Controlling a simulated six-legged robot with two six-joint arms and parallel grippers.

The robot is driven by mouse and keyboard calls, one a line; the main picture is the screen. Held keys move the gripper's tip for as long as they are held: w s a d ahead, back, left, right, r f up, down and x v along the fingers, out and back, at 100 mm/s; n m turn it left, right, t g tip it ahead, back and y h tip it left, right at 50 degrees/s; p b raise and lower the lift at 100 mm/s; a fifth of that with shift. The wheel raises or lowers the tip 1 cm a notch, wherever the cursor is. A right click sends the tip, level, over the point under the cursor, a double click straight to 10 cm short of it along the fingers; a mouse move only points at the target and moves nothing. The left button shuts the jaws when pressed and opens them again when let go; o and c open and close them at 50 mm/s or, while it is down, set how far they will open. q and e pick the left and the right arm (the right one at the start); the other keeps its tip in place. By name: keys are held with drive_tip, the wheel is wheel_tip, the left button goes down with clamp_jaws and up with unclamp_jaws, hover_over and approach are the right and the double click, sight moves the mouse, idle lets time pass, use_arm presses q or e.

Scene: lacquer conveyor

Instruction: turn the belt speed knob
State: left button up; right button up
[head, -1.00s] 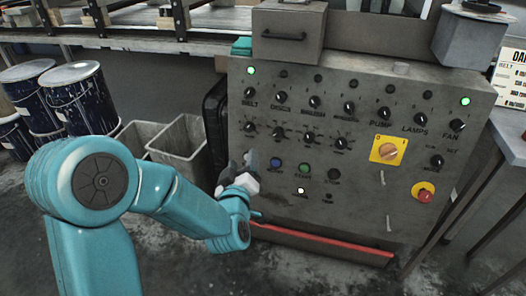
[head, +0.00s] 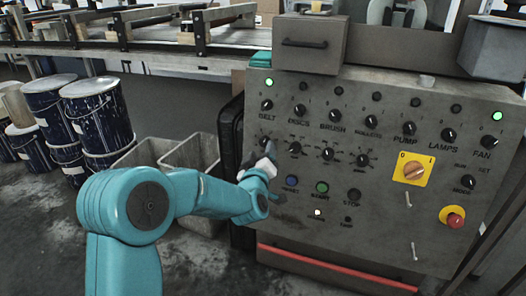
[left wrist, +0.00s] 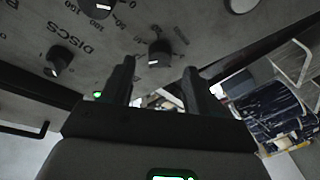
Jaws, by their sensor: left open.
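The grey control panel (head: 400,180) carries an upper row of black switches, with the BELT switch (head: 267,105) at the left end. Below it is a row of black dial knobs (head: 327,154). My left gripper (head: 266,156) is at the left end of that lower row, close to the panel, and covers the spot under the BELT switch. My right gripper is out of view.
Below the knobs are a blue button (head: 291,181), a green button (head: 321,187) and a dark button (head: 354,195). A red emergency button (head: 453,218) is at right. Grey bins (head: 190,155) and paint drums (head: 98,115) stand left of the panel.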

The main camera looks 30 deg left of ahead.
sight(264, 144)
use_arm(q)
drive_tip(key=shift+x, duration=1.7)
drive_tip(key=c, duration=1)
drive_tip(key=shift+c, duration=0.2)
